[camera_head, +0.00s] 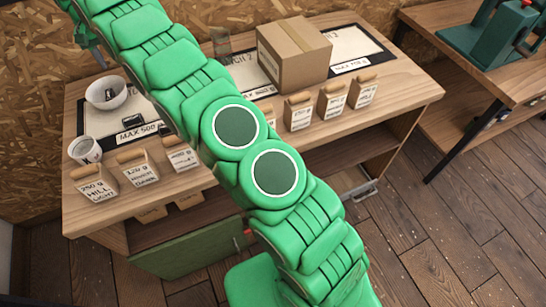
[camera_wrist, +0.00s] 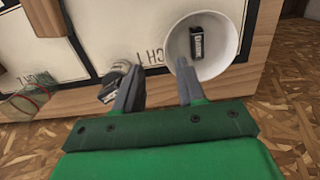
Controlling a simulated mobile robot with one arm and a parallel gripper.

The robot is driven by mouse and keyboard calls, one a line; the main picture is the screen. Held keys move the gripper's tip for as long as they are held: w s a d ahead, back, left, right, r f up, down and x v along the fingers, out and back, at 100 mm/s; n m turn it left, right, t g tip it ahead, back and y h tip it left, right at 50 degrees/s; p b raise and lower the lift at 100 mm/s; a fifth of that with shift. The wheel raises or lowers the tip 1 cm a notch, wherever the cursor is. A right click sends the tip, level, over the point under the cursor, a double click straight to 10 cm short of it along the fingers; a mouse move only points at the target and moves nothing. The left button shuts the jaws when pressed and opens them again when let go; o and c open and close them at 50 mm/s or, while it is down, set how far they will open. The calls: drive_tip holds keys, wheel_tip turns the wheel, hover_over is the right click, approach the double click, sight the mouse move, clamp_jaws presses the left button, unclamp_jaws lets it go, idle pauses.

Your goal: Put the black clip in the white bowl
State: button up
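The white bowl (camera_head: 98,102) stands at the left end of the table; it also shows in the wrist view (camera_wrist: 232,50). A small black piece with a pale marking, apparently the black clip (camera_wrist: 196,43), lies inside the bowl; it shows as a dark spot in the head view (camera_head: 109,95). My gripper (camera_wrist: 160,88) is open with nothing between its fingers. In the wrist view its right finger overlaps the bowl's near rim; whether they touch I cannot tell.
Another small black object (camera_head: 132,120) lies on the mat. A dark item (camera_wrist: 110,92) sits by my left finger in the wrist view. A white cup (camera_head: 85,150), several paper bags (camera_head: 137,165) and a cardboard box (camera_head: 293,55) stand on the table. The wall is close behind.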

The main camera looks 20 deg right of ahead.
drive_tip(key=s+d+r, duration=0.6)
drive_tip(key=s+d, duration=0.4)
drive_tip(key=s, duration=0.1)
drive_tip(key=s+d+r, duration=0.6)
drive_tip(key=s+d, duration=0.4)
drive_tip(key=s, duration=0.1)
drive_tip(key=s+d+f, duration=0.2)
drive_tip(key=s+d, duration=0.1)
drive_tip(key=s, duration=0.8)
drive_tip(key=s+d+f+g, duration=0.1)
drive_tip(key=s+d+f, duration=0.1)
drive_tip(key=s, duration=1)
drive_tip(key=s+d+f, duration=0.2)
drive_tip(key=s+d, duration=0.2)
drive_tip(key=s, duration=0.8)
drive_tip(key=shift+s+d+f+g, duration=0.25)
drive_tip(key=shift+d+f+g, duration=0.05)
drive_tip(key=shift+f, duration=0.1)
